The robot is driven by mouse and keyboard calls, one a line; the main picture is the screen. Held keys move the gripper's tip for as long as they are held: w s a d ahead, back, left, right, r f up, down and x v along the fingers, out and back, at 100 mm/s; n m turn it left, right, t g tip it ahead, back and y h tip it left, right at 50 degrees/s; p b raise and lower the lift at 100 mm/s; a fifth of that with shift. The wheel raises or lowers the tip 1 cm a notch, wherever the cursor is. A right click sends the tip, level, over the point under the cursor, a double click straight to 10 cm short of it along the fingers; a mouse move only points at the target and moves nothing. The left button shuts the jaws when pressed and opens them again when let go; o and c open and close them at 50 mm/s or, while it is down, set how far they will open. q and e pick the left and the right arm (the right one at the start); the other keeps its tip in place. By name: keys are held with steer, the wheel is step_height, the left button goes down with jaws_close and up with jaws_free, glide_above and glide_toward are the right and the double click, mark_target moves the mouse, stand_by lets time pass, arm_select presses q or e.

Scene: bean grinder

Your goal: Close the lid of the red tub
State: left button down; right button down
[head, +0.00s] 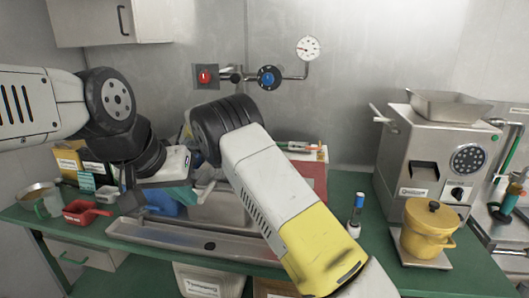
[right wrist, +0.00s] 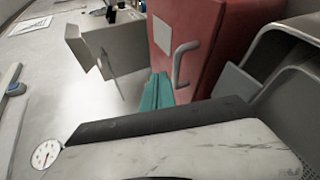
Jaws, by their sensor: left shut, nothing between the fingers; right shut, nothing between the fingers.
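The small red tub (head: 80,212) stands on the green bench at the left in the head view. A red flap that looks like its lid sticks out at its right side; its exact angle is too small to tell. My left gripper (head: 184,195) has a white hand and teal fingers, shut and empty, to the right of the tub and apart from it. My right gripper is hidden behind its own arm in the head view. Its teal fingers (right wrist: 158,92) show shut and empty in the right wrist view, in front of a red box.
The large red box (right wrist: 190,45) has a grey handle; it also shows behind my right arm (head: 318,180). A grinder (head: 425,150) and yellow pot (head: 430,228) stand right.

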steer(key=shift+a+f, duration=0.15)
steer(key=shift+f, duration=0.35)
steer(key=shift+a+f, duration=0.15)
steer(key=shift+f, duration=0.35)
